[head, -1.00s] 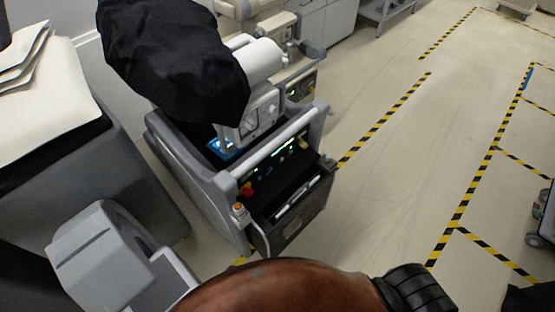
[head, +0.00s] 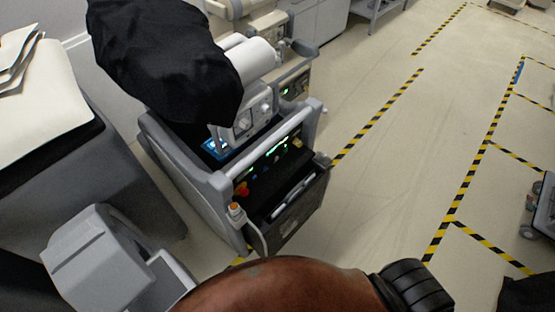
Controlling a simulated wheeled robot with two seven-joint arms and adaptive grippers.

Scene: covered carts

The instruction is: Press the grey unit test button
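A grey unit (head: 196,177) on a cart stands left of centre in the head view, with a black cover (head: 165,60) draped over its upper part. Its front panel has a row of green lights (head: 283,148) and a red and yellow knob (head: 242,187). A small white handset with an orange button (head: 235,210) hangs at its front left corner, with a pale cable below it. I cannot tell which of these is the test button. Neither of my grippers shows in the view.
A grey cabinet with papers (head: 45,95) stands at the left. More equipment (head: 290,70) stands behind the unit. The floor (head: 390,170) to the right is open, marked with yellow and black tape (head: 465,185). A wheeled cart (head: 543,215) is at the right edge.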

